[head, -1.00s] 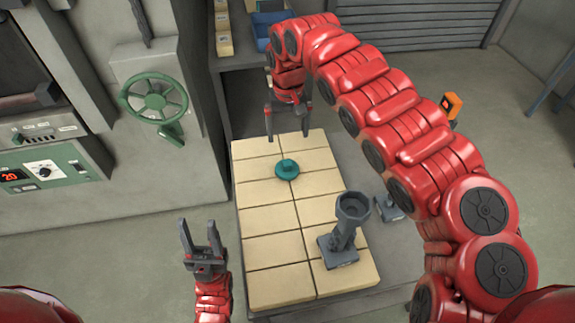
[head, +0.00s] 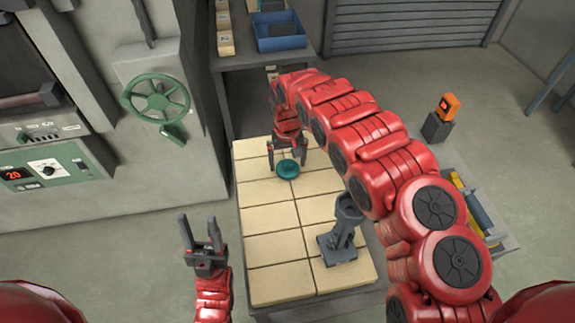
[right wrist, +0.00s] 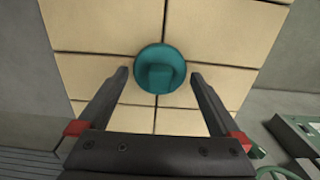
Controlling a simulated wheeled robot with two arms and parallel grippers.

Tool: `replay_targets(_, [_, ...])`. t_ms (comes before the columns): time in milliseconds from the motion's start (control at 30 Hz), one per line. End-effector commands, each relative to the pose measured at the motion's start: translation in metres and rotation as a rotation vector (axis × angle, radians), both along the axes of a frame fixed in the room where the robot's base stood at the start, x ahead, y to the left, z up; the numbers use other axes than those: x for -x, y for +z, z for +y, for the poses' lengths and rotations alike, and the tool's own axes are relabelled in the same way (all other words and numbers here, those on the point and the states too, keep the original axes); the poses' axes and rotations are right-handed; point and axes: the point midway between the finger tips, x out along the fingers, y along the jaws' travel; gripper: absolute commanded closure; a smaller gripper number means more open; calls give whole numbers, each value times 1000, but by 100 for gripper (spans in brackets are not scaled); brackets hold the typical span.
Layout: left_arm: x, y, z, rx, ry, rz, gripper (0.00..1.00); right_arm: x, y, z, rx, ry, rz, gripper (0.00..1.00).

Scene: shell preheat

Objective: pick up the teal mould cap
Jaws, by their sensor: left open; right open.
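The teal mould cap (head: 287,169) is a round disc with a raised knob, lying on the pale brick surface (head: 270,245). In the right wrist view the cap (right wrist: 160,69) sits centred just beyond the fingertips. My right gripper (head: 287,170) is open above the cap, with one finger to either side of it in the head view. In the right wrist view the right gripper (right wrist: 160,76) holds nothing between its fingers. My left gripper (head: 199,228) is open and empty, pointing up left of the brick surface.
A green handwheel (head: 160,98) is on the furnace at left. A blue bin (head: 279,31) sits on the back shelf. The front-left bricks are clear.

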Motion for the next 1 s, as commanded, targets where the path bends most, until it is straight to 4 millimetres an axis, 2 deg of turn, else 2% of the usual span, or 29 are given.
replay_targets(200, [0,8,0,0,0,1,50,0,-15,0,1,0,0,0])
replay_targets(467, [0,8,0,0,0,1,50,-1,-17,0,2,0,-2,2])
replay_targets(800, [0,8,0,0,0,1,50,0,-16,0,1,0,-2,63])
replay_targets(833, [0,8,0,0,0,1,50,-1,-16,0,1,0,-2,66])
replay_targets(1000, [0,8,0,0,0,0,50,-1,-16,0,1,0,-2,66])
